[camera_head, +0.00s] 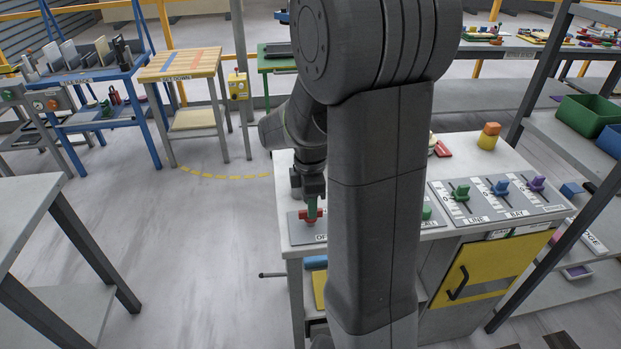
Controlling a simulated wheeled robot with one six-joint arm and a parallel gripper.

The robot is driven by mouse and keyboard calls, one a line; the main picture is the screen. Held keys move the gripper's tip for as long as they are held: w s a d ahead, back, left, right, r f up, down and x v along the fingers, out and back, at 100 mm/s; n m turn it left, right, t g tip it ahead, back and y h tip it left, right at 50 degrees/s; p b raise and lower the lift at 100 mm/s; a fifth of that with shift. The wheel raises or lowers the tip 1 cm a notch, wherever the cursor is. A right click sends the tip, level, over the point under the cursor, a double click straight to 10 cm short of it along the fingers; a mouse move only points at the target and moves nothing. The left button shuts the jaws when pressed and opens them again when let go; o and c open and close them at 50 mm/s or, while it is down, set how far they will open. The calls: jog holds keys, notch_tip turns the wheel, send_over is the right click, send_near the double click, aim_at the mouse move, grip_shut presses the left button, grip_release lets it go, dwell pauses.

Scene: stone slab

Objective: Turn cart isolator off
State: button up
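A grey control panel (300,236) lies on the left front of the white cart top, with a label that starts "OF"; my arm hides the rest. A red handle (307,215) stands on this panel. It looks like the isolator handle, but its setting cannot be read. My gripper (312,200) points down right at the red handle, with a small green part between them. It seems to touch or straddle the handle. The fingers are too small and dark to tell whether they are shut on it.
Green, blue and purple levers (500,187) stand on a panel labelled LINE and BAY at the right. A red-orange and yellow block (488,136) sits behind. A yellow cabinet door (487,268) is below. A grey table (28,200) stands at left; the floor between is clear.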

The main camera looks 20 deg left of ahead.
notch_tip(320, 180, up, 12)
dwell(0.3)
dwell(0.3)
notch_tip(320, 180, down, 14)
jog(key=shift+f, duration=0.1)
dwell(0.5)
